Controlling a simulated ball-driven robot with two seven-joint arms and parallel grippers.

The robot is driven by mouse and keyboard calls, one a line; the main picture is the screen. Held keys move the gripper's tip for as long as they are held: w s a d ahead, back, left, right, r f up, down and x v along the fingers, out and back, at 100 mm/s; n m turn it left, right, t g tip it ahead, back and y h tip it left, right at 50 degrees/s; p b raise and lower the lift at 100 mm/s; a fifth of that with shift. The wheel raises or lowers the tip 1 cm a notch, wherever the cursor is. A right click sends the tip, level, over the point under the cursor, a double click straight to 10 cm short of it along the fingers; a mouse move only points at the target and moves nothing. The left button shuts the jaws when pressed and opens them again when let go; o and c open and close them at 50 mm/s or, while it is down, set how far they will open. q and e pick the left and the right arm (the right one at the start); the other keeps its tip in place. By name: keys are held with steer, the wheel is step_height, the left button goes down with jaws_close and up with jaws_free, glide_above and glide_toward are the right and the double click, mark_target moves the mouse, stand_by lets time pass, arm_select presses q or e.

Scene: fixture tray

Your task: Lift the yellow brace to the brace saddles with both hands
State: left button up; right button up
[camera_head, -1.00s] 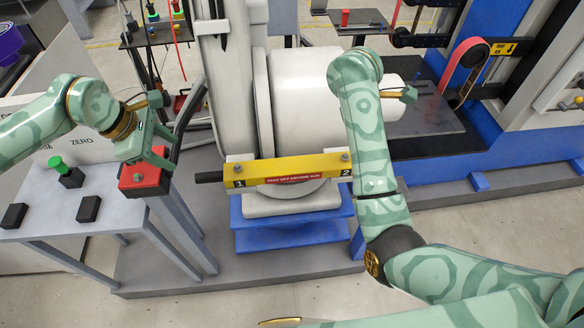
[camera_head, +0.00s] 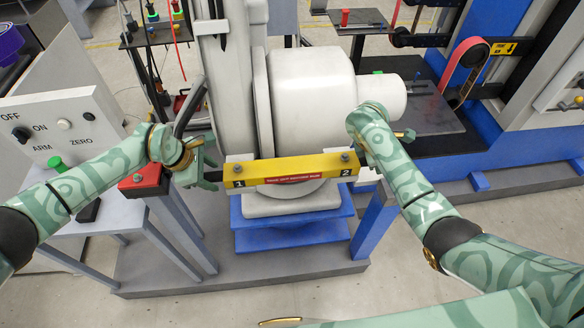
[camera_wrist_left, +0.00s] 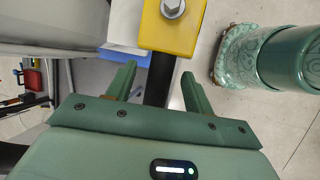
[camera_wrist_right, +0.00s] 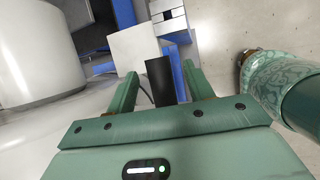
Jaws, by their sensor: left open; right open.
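The yellow brace (camera_head: 290,168), marked 1 and 2 with a red label, sits level in front of the big white cylinder. Pale blocks show behind its ends; I cannot tell whether these are the saddles. My left gripper (camera_head: 208,176) is open at the brace's left end. In the left wrist view, the black handle (camera_wrist_left: 160,80) lies between my open left fingers (camera_wrist_left: 158,70), with the bolted yellow end beyond. In the right wrist view, my right fingers (camera_wrist_right: 160,70) are open around a black bar (camera_wrist_right: 160,82) before a pale block.
The white cylinder (camera_head: 310,95) stands close behind the brace, over a blue stand (camera_head: 290,232). A side table with a red box (camera_head: 146,180) and an OFF/ON panel (camera_head: 60,125) is at the left. A blue post (camera_head: 374,220) stands at the right.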

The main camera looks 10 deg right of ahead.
arm_select(q)
steer(key=shift+f, duration=0.15)
arm_select(e)
steer(key=shift+f, duration=0.15)
arm_select(q)
jaws_close()
arm_select(e)
jaws_close()
stand_by(1.0)
arm_select(q)
steer(key=shift+w+d+r, duration=0.1)
steer(key=shift+w+r, duration=0.2)
steer(key=shift+r, duration=0.05)
arm_select(e)
steer(key=shift+w+r, duration=0.2)
steer(key=shift+r, duration=0.05)
